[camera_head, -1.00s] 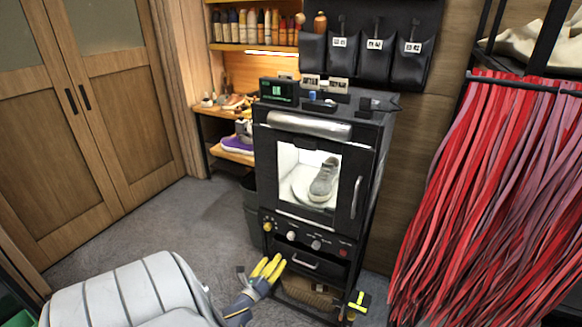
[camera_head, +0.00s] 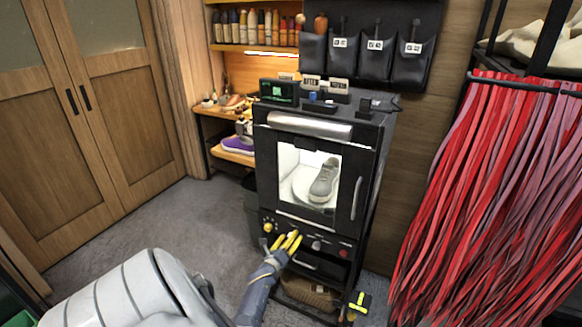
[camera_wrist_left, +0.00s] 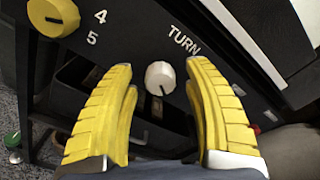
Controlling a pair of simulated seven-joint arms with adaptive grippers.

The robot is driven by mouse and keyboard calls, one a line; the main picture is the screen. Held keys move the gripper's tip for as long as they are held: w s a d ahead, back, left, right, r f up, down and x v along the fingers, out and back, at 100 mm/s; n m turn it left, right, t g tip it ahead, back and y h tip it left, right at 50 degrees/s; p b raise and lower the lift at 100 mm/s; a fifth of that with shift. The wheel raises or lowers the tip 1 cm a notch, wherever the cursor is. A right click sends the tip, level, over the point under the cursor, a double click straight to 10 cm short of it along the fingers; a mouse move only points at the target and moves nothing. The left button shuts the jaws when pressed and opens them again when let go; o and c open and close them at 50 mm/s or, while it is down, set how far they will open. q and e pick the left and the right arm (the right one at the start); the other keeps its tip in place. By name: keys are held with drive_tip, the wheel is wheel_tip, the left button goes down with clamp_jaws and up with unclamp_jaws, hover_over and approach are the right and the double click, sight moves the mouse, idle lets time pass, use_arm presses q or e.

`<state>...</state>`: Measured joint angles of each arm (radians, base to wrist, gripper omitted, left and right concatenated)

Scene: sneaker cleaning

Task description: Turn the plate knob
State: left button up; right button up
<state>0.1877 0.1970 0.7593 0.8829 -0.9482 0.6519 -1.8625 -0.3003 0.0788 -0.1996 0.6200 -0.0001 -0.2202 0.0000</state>
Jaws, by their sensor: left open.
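A white round knob (camera_wrist_left: 160,78) sits under the word "TURN" on the black front panel of the cabinet. A dark line marks its face. My left gripper (camera_head: 286,241) is at this panel, its yellow fingers open. In the left wrist view the fingers (camera_wrist_left: 158,88) stand on either side of the white knob; I cannot tell whether they touch it. In the head view the gripper mostly hides this knob. Behind the cabinet's lit window, a grey sneaker (camera_head: 324,180) rests on a pale round plate (camera_head: 301,188). My right gripper is not in view.
A yellow knob (camera_wrist_left: 54,16) is left of the white one, near the numbers 4 and 5. A grey knob (camera_head: 316,245) and a red button (camera_head: 344,253) are to the right. A drawer handle (camera_head: 305,264) is below. Red laces (camera_head: 485,190) hang at the right.

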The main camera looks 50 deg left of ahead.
use_arm(q)
drive_tip(key=shift+w, duration=0.2)
drive_tip(key=shift+c, duration=0.5)
clamp_jaws()
